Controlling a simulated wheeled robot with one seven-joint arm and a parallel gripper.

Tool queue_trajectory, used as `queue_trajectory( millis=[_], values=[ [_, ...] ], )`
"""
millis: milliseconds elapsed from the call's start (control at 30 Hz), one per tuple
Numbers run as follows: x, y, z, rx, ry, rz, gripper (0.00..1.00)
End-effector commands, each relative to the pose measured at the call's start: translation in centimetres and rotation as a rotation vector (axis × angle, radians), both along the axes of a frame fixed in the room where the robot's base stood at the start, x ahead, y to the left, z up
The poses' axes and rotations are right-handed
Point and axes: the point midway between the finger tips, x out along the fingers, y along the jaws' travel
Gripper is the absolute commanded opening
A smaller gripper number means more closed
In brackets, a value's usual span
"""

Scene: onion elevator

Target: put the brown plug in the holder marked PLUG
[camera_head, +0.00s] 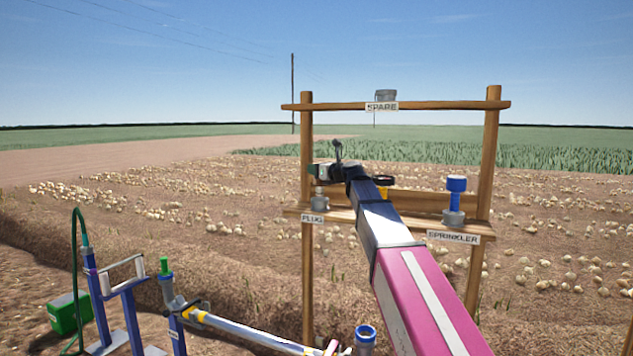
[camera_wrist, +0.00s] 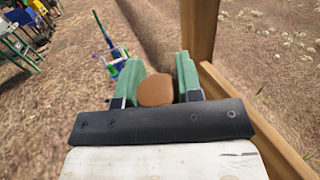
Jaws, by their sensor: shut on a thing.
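The brown plug (camera_wrist: 155,92) shows as a rounded brown shape between the two green fingers of my gripper (camera_wrist: 159,78) in the wrist view. The fingers are shut on it. In the head view my gripper (camera_head: 314,171) is at the left post of the wooden rack, just above the shelf's left end; the plug cannot be made out there. The grey holder (camera_head: 320,200) stands on the shelf above the PLUG label (camera_head: 312,218), below my gripper and apart from it as far as I can tell. The wrist view does not show the holder.
A blue sprinkler (camera_head: 456,190) stands in the holder over the SPRINKLER label (camera_head: 453,237). A grey holder (camera_head: 385,95) tops the upper rail at the SPARE label (camera_head: 382,106). The rack's left post (camera_head: 307,260) is close to my gripper. Pipework (camera_head: 250,330) lies front left.

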Motion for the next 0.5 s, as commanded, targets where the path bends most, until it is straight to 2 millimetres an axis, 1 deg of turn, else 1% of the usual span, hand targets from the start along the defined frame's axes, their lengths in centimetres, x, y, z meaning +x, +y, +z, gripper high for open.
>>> queue_trajectory(
  millis=[133, 333, 400, 500],
  values=[
    [0.0, 0.0, -1.1, 0.001, 0.001, 0.0, 0.07],
    [-0.1, 0.0, -3.7, 0.001, 0.001, 0.0, 0.07],
    [0.0, 0.0, -4.1, 0.001, 0.001, 0.0, 0.07],
    [0.0, 0.0, -4.0, 0.0, 0.0, 0.0, 0.07]
  ],
)
